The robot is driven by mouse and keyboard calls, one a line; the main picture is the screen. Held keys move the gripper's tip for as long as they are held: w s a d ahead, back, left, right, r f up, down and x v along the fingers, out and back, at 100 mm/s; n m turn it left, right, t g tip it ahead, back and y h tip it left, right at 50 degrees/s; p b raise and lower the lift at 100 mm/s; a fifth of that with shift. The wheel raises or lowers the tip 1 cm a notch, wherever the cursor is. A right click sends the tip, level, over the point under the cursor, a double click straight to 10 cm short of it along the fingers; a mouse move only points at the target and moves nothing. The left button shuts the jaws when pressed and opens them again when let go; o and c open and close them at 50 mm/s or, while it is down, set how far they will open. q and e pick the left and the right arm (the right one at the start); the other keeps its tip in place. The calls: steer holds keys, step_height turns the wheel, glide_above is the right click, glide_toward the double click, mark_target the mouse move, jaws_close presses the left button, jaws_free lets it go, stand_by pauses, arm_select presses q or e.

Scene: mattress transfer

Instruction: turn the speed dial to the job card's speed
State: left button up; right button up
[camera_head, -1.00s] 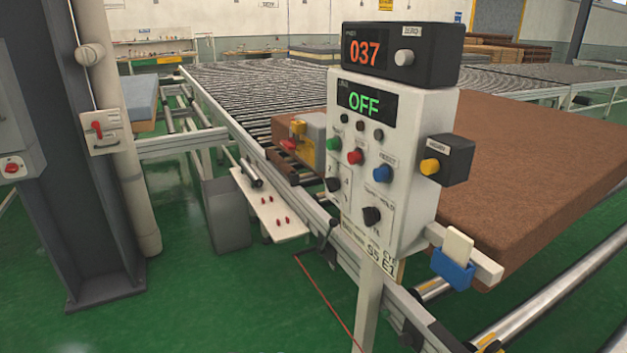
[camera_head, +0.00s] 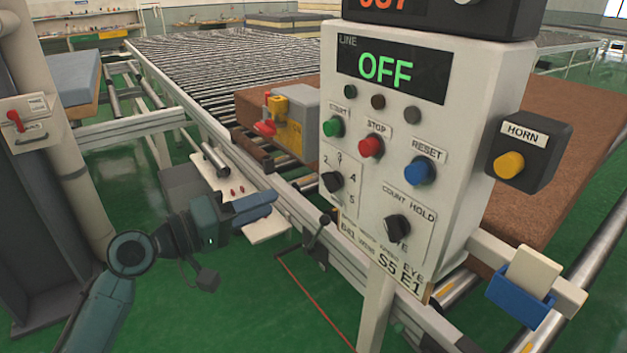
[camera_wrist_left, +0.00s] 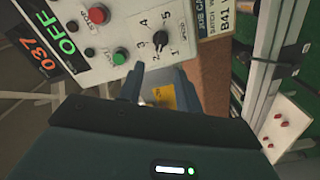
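The speed dial (camera_head: 333,182) is a black knob on the white control panel (camera_head: 455,130), with numbers around it. It also shows in the left wrist view (camera_wrist_left: 160,40), where 1 to 5 are readable; I cannot tell which number it points at. The job card (camera_head: 385,262) at the panel's lower edge reads "S5 E1", and part of it shows in the left wrist view (camera_wrist_left: 217,18). My left gripper (camera_head: 270,201) is left of the panel and below the dial, apart from it. Its fingers (camera_wrist_left: 158,80) look open and empty. My right gripper is out of view.
The line display (camera_head: 388,70) reads OFF. A horn box (camera_head: 530,150) and blue card holder (camera_head: 520,300) stick out at right.

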mark_target(324, 182)
arm_select(q)
steer(key=p+x, duration=0.2)
steer(key=x, duration=0.9)
steer(key=shift+w+d, duration=0.15)
steer(key=shift+d, duration=0.1)
jaws_close()
